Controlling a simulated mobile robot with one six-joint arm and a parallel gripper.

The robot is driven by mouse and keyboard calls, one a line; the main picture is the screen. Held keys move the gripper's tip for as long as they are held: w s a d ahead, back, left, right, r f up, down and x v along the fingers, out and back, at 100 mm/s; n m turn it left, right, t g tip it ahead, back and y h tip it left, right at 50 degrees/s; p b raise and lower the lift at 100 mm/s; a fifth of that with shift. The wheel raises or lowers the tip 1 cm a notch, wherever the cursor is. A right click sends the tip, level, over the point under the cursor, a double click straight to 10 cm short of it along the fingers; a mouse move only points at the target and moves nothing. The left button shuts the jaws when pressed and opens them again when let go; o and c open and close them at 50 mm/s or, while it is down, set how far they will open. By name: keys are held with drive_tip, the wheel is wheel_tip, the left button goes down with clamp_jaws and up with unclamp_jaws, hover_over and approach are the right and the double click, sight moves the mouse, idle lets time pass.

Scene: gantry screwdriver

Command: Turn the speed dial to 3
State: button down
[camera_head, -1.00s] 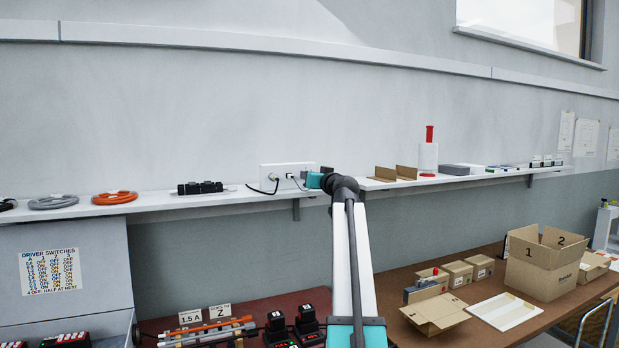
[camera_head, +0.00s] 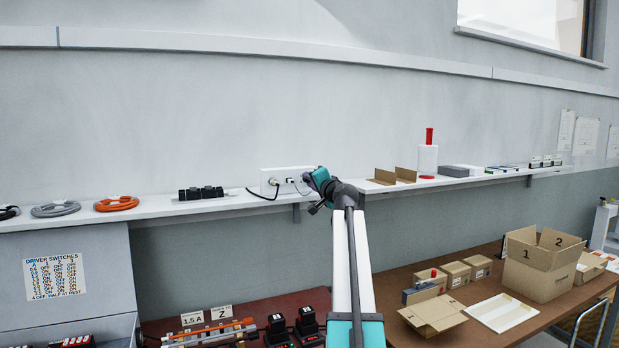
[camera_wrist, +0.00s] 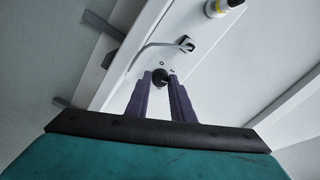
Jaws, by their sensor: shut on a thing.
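The speed dial (camera_wrist: 160,79) is a small dark round knob on a white panel in the wrist view. My gripper (camera_wrist: 161,81) is shut on it, with one dark finger on each side. Small dark marks show on the panel just above the knob, too small to read, and the dial's setting cannot be told. In the head view, the white panel (camera_head: 267,174) stands at the back of the wall shelf, and my gripper (camera_head: 306,179) is at its right part. The dial is hidden behind my gripper there.
The wall shelf (camera_head: 240,200) also holds a black device (camera_head: 200,193) and coiled cables on the left. Cardboard pieces (camera_head: 393,177) stand on the shelf to the right.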

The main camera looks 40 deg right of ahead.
drive_tip(key=m+p, duration=0.1)
drive_tip(key=m, duration=0.1)
drive_tip(key=m+p, duration=0.2)
drive_tip(key=shift+r+m, duration=0.2)
drive_tip(key=shift+m, duration=0.1)
drive_tip(key=m+p, duration=0.3)
drive_tip(key=shift+m, duration=0.3)
drive_tip(key=m+p, duration=0.3)
drive_tip(key=shift+m, duration=0.3)
drive_tip(key=shift+f+m+p, duration=0.15)
drive_tip(key=shift+m+p, duration=1.65)
drive_tip(key=shift+m, duration=0.1)
drive_tip(key=c, duration=1.5)
unclamp_jaws()
drive_tip(key=shift+w, duration=0.1)
drive_tip(key=shift+c, duration=0.2)
drive_tip(key=shift+s+f, duration=0.1)
drive_tip(key=shift+s, duration=0.1)
